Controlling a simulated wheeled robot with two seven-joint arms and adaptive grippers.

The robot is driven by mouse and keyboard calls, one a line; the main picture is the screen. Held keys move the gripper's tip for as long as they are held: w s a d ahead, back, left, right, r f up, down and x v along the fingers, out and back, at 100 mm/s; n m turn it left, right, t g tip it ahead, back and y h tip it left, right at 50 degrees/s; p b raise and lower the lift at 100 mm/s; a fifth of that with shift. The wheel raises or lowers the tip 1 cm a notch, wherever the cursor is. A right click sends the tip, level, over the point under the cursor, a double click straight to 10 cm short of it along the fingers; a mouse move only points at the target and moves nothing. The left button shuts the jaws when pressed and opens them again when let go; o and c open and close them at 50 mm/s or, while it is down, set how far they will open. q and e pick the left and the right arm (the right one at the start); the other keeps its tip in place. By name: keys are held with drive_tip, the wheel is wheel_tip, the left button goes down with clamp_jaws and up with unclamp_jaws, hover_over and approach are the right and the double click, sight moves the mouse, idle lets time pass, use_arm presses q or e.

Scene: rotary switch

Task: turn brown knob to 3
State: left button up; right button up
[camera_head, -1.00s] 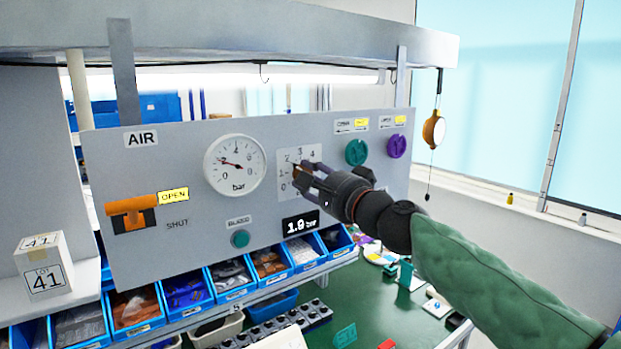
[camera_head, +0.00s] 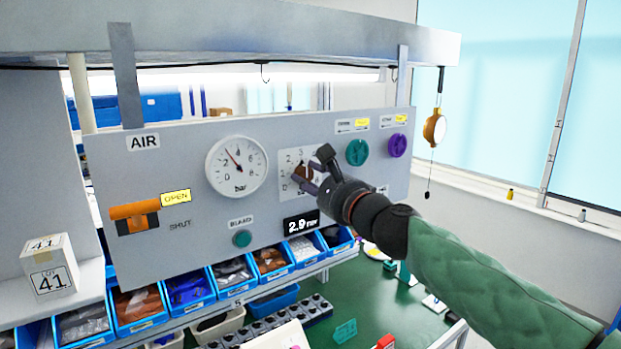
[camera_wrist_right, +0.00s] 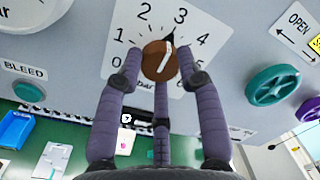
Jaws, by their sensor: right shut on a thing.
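The brown knob (camera_wrist_right: 156,64) sits on a white dial plate (camera_wrist_right: 210,28) marked with numbers. In the right wrist view its white line and dark pointer tip lean up and right, with the tip just below the 3 and a little to its left-hand side of the 4. My right gripper (camera_wrist_right: 158,70) has its purple fingers closed around the knob. In the head view my right gripper (camera_head: 312,180) covers part of the dial. The digital readout (camera_head: 301,224) reads about 2.9 bar, slightly blurred. The gauge (camera_head: 237,166) needle points up and left. My left gripper is not in view.
A teal knob (camera_head: 357,152) and a purple knob (camera_head: 397,146) are right of the dial. An orange valve handle (camera_head: 135,210) is at the panel's left, beside an OPEN label. A green BLEED button (camera_head: 242,239) sits below the gauge. Blue bins (camera_head: 187,290) line up under the panel.

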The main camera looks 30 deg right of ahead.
drive_tip(key=shift+d+r, duration=0.1)
idle(0.3)
drive_tip(key=o, duration=1.1)
drive_tip(key=shift+d, duration=0.1)
drive_tip(key=shift+o, duration=0.2)
drive_tip(key=s, duration=1.2)
drive_tip(key=shift+d+f, duration=0.25)
drive_tip(key=shift+f, duration=0.2)
